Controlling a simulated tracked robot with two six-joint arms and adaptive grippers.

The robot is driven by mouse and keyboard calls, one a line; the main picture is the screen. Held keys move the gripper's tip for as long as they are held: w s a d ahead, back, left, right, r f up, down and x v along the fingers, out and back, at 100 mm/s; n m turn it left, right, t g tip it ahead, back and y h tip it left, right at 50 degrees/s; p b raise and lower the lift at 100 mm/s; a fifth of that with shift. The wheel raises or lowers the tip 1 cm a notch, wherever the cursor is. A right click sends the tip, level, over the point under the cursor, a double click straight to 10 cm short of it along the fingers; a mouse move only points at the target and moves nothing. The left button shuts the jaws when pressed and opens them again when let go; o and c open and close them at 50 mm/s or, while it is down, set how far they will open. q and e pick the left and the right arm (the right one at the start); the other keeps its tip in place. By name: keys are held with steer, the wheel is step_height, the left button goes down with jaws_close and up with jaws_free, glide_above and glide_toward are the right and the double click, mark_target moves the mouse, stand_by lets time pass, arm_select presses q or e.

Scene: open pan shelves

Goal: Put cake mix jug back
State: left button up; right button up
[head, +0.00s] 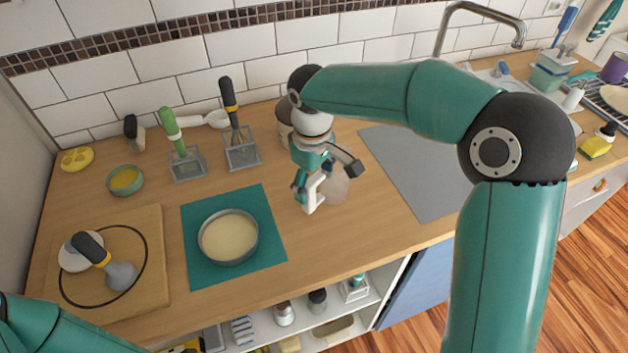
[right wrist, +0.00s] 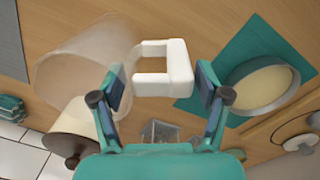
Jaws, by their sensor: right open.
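The cake mix jug (head: 336,189) stands on the wooden counter, right of the teal mat, partly hidden behind my right gripper. Its body is translucent and looks empty, and its white handle (head: 312,194) faces left. In the right wrist view the clear jug body (right wrist: 85,68) is at left and the squared white handle (right wrist: 182,68) reaches out to the right from it. My right gripper (head: 327,176) is open at the handle. In the right wrist view its two fingers (right wrist: 161,88) are apart on either side of the handle, with no grip visible. My left gripper is out of view.
A round pan (head: 228,262) of pale batter sits on the teal mat (head: 271,226). A lidded canister (head: 284,128) stands behind my right gripper. Utensil holders (head: 242,153) are at the back. A grey panel (head: 415,175) lies right. Open shelves (head: 262,325) are below the counter.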

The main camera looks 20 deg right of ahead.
steer(key=shift+r, duration=0.2)
steer(key=shift+a+r+p, duration=0.1)
steer(key=shift+r+p, duration=3.45)
steer(key=shift+r, duration=0.55)
step_height(320, 180, up, 12)
steer(key=shift+a, duration=0.2)
